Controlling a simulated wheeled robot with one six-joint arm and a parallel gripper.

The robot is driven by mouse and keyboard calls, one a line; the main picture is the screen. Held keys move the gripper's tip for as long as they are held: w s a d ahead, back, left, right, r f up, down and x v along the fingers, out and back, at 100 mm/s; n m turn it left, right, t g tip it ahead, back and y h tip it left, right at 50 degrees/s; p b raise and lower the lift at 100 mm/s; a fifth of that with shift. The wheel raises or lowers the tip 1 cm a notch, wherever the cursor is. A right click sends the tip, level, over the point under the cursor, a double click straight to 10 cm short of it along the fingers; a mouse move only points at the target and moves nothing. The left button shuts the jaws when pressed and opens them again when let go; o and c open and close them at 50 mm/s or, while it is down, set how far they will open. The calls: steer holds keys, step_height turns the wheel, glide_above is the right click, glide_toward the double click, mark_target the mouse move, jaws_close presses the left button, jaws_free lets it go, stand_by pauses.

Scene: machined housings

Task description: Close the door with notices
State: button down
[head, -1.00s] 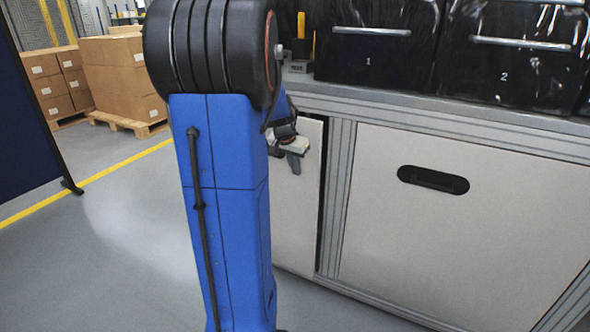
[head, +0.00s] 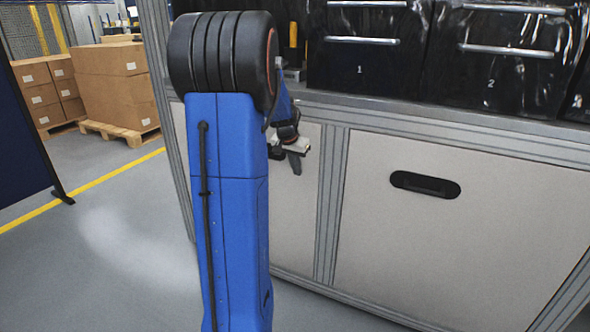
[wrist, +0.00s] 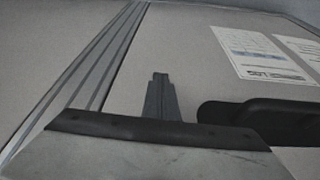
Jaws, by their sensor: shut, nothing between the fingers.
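The door with notices (wrist: 235,80) is a pale grey panel with two paper sheets and a black handle (wrist: 262,120) in the wrist view. In the head view the same door (head: 300,220) is partly hidden behind my arm, its notices out of sight. Its right edge lies against the grey post, with no dark gap showing, so it looks flush with the frame. My gripper (head: 294,160) is shut and empty in front of the door's upper part. In the wrist view my gripper's narrow shut fingers (wrist: 160,80) point at the panel, beside the handle; contact cannot be told.
A second pale door (head: 460,230) with a black recessed handle is right of the post (head: 331,205). Boxes on a pallet (head: 120,130) stand behind left. Grey floor at the left is clear.

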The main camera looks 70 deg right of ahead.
steer(key=v, duration=1.7)
steer(key=shift+a+r, duration=0.15)
